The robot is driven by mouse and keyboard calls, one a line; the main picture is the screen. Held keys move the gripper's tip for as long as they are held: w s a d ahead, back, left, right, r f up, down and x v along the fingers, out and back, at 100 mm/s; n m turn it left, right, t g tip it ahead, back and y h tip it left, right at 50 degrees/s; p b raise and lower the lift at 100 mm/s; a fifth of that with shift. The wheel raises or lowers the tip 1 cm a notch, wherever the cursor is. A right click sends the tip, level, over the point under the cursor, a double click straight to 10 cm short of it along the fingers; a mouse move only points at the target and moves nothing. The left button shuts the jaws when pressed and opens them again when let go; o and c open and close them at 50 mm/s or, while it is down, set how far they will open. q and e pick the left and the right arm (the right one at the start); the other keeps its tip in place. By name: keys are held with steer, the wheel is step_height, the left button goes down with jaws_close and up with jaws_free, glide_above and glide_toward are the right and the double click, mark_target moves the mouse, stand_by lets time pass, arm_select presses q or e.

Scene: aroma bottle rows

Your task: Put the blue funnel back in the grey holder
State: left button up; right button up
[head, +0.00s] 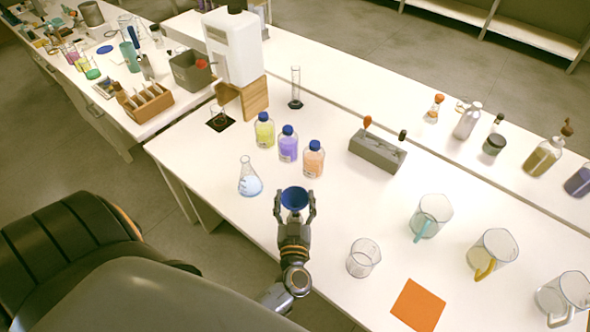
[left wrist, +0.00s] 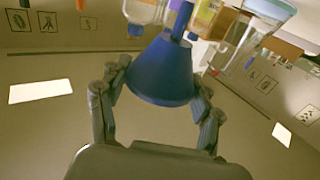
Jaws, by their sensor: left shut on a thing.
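The blue funnel (head: 294,197) is held up in front of me, its wide mouth facing up toward the head camera. My left gripper (head: 295,205) is shut on it, one finger on each side of the cone. In the left wrist view, the funnel (left wrist: 163,72) sits between the fingers of the gripper (left wrist: 160,92), with its stem toward the top of the picture. The grey holder (head: 377,152) is a block on the table, to the right of and beyond the funnel. An orange-topped and a black-topped item stand in it. My right gripper is not in view.
A clear beaker (head: 363,258), orange mat (head: 418,305) and several jugs (head: 431,216) lie to the right. Bare tabletop lies between funnel and holder.

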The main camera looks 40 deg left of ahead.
mark_target(295, 205)
arm_select(q)
steer(key=shift+f+b, duration=0.75)
steer(key=shift+f, duration=0.5)
steer(key=o, duration=1)
steer(key=shift+r, duration=0.1)
